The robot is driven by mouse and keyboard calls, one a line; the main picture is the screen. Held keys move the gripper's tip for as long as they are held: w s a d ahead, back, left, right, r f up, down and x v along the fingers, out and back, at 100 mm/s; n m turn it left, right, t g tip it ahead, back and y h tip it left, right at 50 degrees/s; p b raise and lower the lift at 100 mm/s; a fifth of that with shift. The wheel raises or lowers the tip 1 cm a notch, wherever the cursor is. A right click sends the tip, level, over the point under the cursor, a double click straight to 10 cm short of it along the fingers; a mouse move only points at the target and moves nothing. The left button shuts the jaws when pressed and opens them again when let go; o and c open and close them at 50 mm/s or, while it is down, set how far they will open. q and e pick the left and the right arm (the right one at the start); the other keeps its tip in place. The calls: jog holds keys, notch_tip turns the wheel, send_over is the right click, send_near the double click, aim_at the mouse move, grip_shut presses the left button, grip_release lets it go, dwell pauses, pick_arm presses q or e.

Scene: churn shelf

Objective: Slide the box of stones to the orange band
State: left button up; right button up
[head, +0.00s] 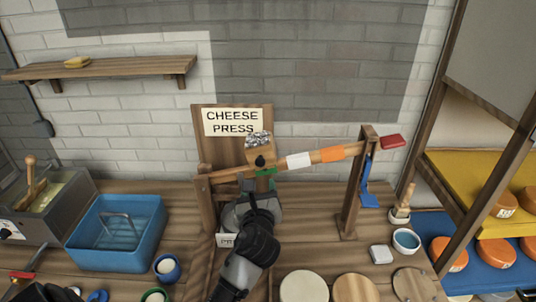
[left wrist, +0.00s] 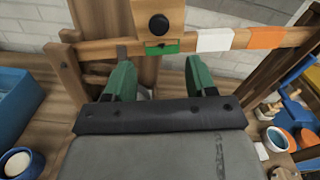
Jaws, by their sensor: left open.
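The wooden box of stones (head: 262,155) sits on the sloping wooden beam (head: 310,162), with grey stones (head: 258,139) heaped at its top and a black knob on its front. It also shows in the left wrist view (left wrist: 176,17), above a green patch on the beam. To its right come a white band (head: 299,160) and then the orange band (head: 332,154). My left gripper (head: 256,187) is just below and in front of the box. In the left wrist view its two green fingers (left wrist: 158,80) are spread, empty, and apart from the knob. My right gripper is out of view.
A post (head: 352,190) holds the beam's right end, near a red handle (head: 393,141) and blue strap (head: 366,185). A blue tub (head: 118,228) stands left. Cups and round boards (head: 304,287) lie in front. The cheese press sign (head: 232,121) is behind.

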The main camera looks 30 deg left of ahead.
aim_at(260, 164)
pick_arm(q)
jog(key=w+a, duration=0.1)
jog(key=w+a+r+p, duration=0.1)
jog(key=w+a, duration=0.1)
jog(key=w, duration=0.1)
jog(key=shift+r+p, duration=0.15)
jog(key=shift+p, duration=0.2)
jog(key=x, duration=0.3)
jog(key=shift+w+f, duration=0.2)
jog(key=shift+f, duration=0.05)
jog(key=shift+w+a, duration=0.25)
jog(key=shift+w, duration=0.2)
jog(key=shift+c, duration=1.6)
jog(key=c, duration=0.7)
grip_shut()
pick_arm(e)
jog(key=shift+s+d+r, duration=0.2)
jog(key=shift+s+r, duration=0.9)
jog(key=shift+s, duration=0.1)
